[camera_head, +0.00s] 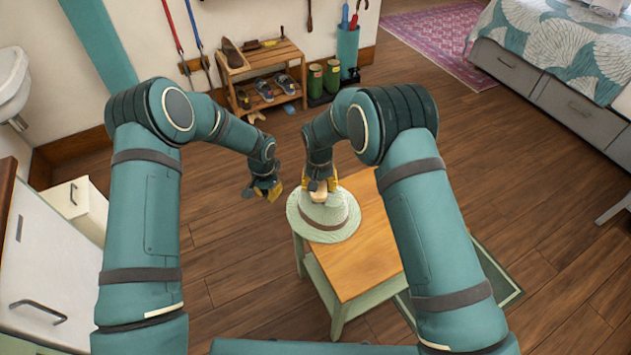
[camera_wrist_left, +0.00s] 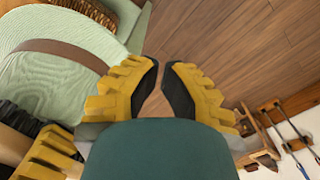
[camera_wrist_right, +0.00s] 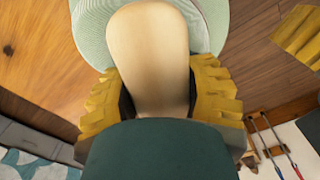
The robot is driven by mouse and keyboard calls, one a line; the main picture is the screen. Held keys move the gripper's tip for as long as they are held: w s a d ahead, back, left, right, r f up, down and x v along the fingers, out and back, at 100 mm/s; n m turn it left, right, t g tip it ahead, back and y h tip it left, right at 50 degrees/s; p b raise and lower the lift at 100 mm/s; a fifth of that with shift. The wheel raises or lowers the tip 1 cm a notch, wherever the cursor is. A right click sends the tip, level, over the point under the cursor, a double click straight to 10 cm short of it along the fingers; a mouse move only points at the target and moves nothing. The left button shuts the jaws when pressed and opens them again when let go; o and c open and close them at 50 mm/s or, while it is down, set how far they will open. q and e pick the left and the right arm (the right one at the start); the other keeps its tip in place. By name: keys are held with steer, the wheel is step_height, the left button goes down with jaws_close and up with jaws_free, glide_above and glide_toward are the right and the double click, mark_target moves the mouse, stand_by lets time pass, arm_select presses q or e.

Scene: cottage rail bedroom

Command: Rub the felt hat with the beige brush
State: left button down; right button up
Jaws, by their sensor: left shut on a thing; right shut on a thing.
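The pale green felt hat (camera_head: 335,233) with a brown band lies on a small wooden table. My right gripper (camera_head: 321,186) is shut on the beige brush (camera_wrist_right: 149,55) and holds it over the hat's crown. Whether the brush touches the hat is hidden. The hat also shows behind the brush in the right wrist view (camera_wrist_right: 89,33) and at the upper left of the left wrist view (camera_wrist_left: 50,85). My left gripper (camera_head: 272,190) is just left of the brim. Its fingertips (camera_wrist_left: 163,68) are close together, with floor in the narrow gap and no held thing visible.
The table (camera_head: 365,270) has a bare top right of the hat. A shoe rack (camera_head: 262,60) stands at the back wall, with green boots (camera_head: 315,80) beside it. A white cabinet (camera_head: 45,265) is at left, a bed (camera_head: 555,50) at the upper right. The floor between is clear.

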mark_target(336, 200)
steer(key=shift+s+d+f, duration=0.15)
steer(key=shift+s+d, duration=0.9)
steer(key=shift+d, duration=0.2)
steer(key=shift+c, duration=0.2)
steer(key=shift+s+d, duration=0.95)
steer(key=shift+d, duration=0.25)
steer(key=shift+w+a, duration=1)
steer(key=shift+a, duration=0.2)
steer(key=shift+w+a, duration=0.95)
steer(key=shift+a, duration=0.3)
steer(key=shift+w+a, duration=1)
steer(key=shift+a, duration=0.2)
steer(key=shift+r, duration=3.1)
